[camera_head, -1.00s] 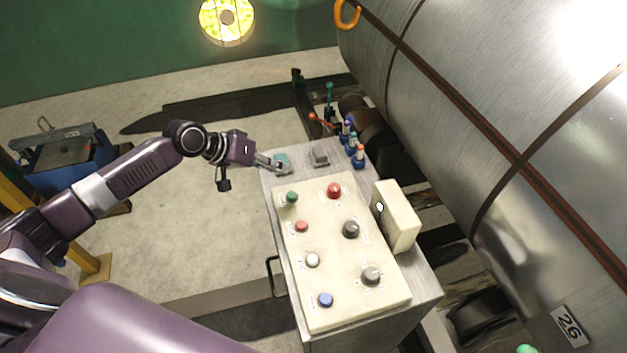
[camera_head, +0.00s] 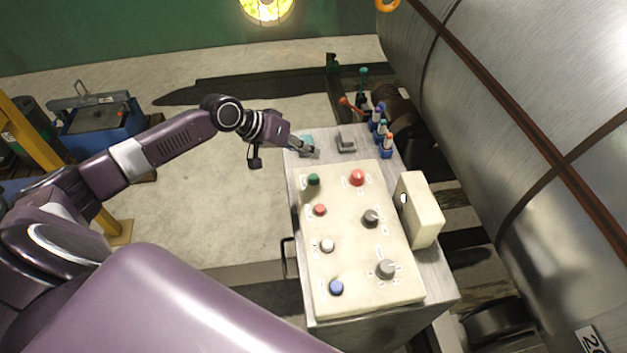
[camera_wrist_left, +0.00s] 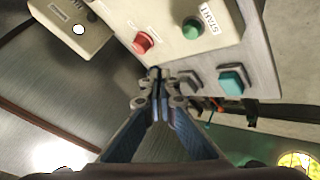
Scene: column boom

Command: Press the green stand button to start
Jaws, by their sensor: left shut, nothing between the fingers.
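A round green button (camera_head: 313,179) sits at the far left corner of the cream control panel (camera_head: 340,215). In the left wrist view the green button (camera_wrist_left: 192,28) has a START label beside it. A teal square button (camera_head: 305,140) is on the metal stand top beyond the panel; it also shows in the left wrist view (camera_wrist_left: 232,80). My left gripper (camera_head: 316,153) is shut and empty, its tips over the strip between the teal button and the panel. In the left wrist view the closed tips (camera_wrist_left: 155,72) are apart from the green button. My right gripper is out of view.
Red, white, blue and grey controls cover the panel. A cream box (camera_head: 420,210) rises at the panel's right, beside a big metal cylinder (camera_head: 530,110). Open floor lies left.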

